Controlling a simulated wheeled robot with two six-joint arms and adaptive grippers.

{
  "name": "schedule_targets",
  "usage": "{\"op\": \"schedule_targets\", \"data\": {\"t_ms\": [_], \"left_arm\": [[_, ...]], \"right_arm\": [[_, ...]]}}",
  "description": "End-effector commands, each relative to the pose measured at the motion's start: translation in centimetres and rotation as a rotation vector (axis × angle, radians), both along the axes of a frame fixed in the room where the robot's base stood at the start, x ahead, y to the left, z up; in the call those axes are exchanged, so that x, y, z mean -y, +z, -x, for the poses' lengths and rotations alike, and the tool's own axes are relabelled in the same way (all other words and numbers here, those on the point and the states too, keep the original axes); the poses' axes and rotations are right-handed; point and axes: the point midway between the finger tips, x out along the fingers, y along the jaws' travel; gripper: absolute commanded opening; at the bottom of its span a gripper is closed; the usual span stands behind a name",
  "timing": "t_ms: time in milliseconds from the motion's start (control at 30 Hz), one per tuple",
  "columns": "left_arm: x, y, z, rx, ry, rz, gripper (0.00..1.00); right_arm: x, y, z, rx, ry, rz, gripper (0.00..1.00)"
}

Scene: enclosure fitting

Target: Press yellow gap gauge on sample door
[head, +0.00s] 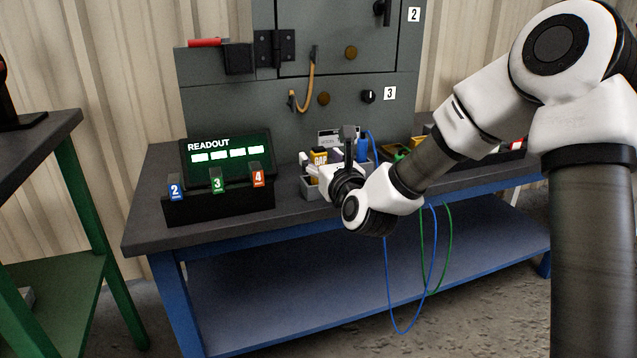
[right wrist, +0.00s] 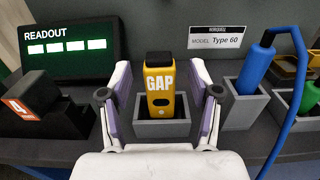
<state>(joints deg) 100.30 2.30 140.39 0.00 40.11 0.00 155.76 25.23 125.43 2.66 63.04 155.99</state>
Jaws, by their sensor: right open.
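The yellow gap gauge (right wrist: 163,88), marked GAP and with a black top, stands upright in a grey holder (right wrist: 177,130) on the bench. In the head view the gauge (head: 319,157) is partly hidden behind my right gripper. In the head view the right gripper (head: 328,168) reaches in from the right. The grey cabinet with its door (head: 345,40) stands at the back of the bench. My left gripper is not in view.
A readout box (head: 225,160) with numbered tags 2, 3 and 4 stands left of the gauge. A blue tool (right wrist: 256,66) with a blue cable sits in a holder to the right. The bench's front left top (head: 150,215) is clear. A green-framed table (head: 40,140) stands at left.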

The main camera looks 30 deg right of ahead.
Motion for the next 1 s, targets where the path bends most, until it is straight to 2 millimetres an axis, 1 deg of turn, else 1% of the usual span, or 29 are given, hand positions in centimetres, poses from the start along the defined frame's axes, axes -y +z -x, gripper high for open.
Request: {"op": "schedule_targets", "data": {"t_ms": [33,100,300,333,367,400,467,500,767,833,933,1000], "left_arm": [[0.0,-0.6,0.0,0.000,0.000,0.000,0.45],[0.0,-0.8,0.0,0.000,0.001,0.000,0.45],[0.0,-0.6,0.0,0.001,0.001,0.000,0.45],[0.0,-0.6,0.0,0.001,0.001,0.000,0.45],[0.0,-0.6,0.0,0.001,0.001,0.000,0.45],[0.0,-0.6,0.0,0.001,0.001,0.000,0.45],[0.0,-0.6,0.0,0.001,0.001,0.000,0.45],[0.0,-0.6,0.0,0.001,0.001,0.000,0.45],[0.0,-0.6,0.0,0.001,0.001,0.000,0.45],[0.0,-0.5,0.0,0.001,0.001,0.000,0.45],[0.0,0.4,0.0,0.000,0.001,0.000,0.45],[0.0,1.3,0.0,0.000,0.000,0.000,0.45]], "right_arm": [[0.2,-0.3,-0.8,0.002,-0.001,0.001,0.62],[0.4,-0.2,-1.6,0.000,0.000,0.001,0.62],[0.4,-0.1,-1.8,-0.002,0.001,0.001,0.62],[0.4,-0.1,-1.8,-0.002,0.001,0.001,0.59],[0.4,-0.1,-1.8,-0.002,0.001,0.001,0.48],[0.4,-0.1,-1.8,-0.002,0.001,0.001,0.34],[0.4,-0.1,-1.8,-0.002,0.001,0.001,0.13],[0.4,-0.1,-1.8,-0.002,0.001,0.001,0.00],[0.4,-0.1,-1.8,-0.001,0.001,0.002,0.00],[0.4,0.2,-1.8,-0.001,0.001,0.002,0.00],[0.4,1.6,-1.8,0.000,0.001,0.002,0.00],[0.4,3.3,-1.8,0.001,0.001,0.002,0.00]]}}
